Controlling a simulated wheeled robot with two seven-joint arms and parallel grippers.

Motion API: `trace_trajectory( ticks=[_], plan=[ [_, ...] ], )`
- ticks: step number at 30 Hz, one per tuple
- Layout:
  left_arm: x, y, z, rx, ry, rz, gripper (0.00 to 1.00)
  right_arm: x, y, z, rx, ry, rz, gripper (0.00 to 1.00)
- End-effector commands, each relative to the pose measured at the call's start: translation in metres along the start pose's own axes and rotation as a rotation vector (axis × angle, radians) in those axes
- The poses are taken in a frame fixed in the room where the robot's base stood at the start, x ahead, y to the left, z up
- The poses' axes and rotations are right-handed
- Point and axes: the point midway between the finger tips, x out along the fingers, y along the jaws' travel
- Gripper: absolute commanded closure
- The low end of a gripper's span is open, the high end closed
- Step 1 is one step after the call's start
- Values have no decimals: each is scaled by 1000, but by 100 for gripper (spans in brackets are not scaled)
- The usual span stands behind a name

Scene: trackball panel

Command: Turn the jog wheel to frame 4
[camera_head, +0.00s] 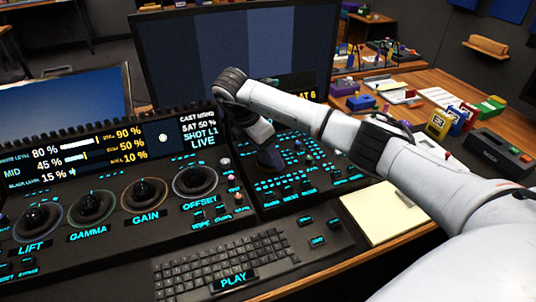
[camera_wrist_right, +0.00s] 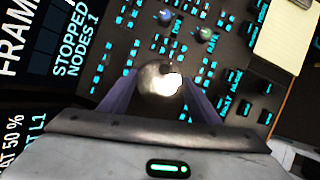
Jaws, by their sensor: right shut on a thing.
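My right arm comes in from the right in the head view, and its gripper (camera_head: 268,158) points down at the right-hand button panel (camera_head: 290,198). In the right wrist view the gripper (camera_wrist_right: 158,95) is shut on a shiny, round metal knob (camera_wrist_right: 157,72), seemingly the jog wheel. Its fingers stand on both sides of the knob. In the head view the gripper hides the knob. A display (camera_wrist_right: 50,40) in the wrist view reads "FRAME", its number out of view, and "STOPPED NODES 1". My left gripper is not in view.
Several trackballs, including the OFFSET one (camera_head: 195,180), line the panel to the left. A keyboard (camera_head: 225,263) lies in front, and a notepad (camera_head: 383,212) lies right of the button panel. A large monitor (camera_head: 235,55) stands behind.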

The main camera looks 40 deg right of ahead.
Motion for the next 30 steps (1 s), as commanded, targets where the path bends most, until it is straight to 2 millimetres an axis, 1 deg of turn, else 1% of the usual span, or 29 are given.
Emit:
trace_trajectory(
  ticks=[7, 19, 20, 22, 23, 30],
  plan=[
    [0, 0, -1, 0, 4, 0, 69, -1, 1, 2, 45, -2, -16, 66],
    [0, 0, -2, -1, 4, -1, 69, -1, 1, 2, 48, -2, -17, 66],
    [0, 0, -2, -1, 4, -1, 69, -1, 1, 2, 48, -2, -17, 40],
    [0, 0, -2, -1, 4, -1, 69, -1, 1, 2, 48, -2, -17, 28],
    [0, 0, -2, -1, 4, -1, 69, -1, 1, 2, 48, -1, -17, 25],
    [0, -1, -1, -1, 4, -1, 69, 0, 1, 1, 46, 0, -18, 25]
  ],
)
